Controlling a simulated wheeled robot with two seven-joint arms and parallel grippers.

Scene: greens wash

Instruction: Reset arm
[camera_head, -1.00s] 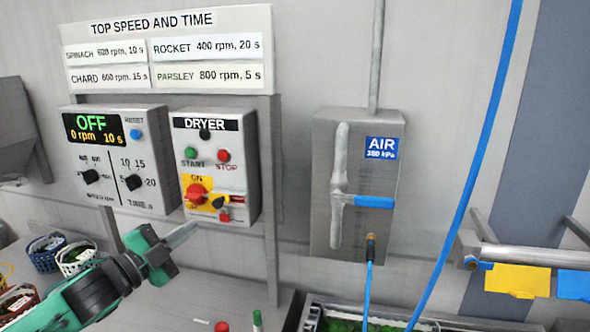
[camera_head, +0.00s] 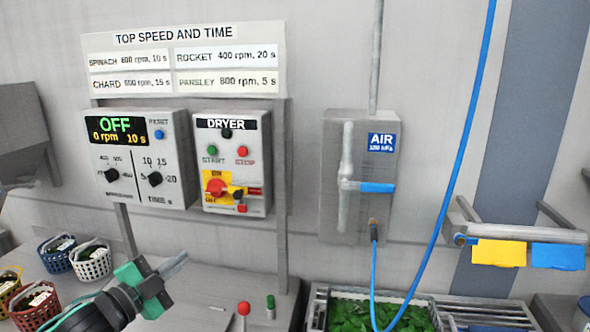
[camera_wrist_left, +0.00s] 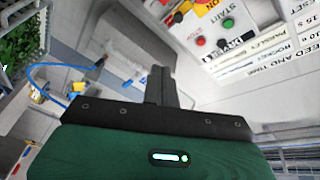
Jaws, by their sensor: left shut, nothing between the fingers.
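My left gripper (camera_head: 172,267) shows at the lower left of the head view, in front of and below the dryer panel, apart from it. It is shut and empty. In the left wrist view its closed fingers (camera_wrist_left: 160,86) stand together at the middle. My right gripper is in neither view. The dryer box (camera_head: 233,160) has a green start button, a red stop button and a red rotary handle on a yellow plate. The speed and time box (camera_head: 137,158) beside it reads OFF, 0 rpm, 10 s.
An air valve box (camera_head: 360,178) with a blue-sleeved lever and blue hose is on the wall. A crate of greens (camera_head: 345,312) sits below it. Several small baskets (camera_head: 93,262) stand at left. A red-knobbed lever (camera_head: 244,309) and green-capped item (camera_head: 270,305) stand on the counter.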

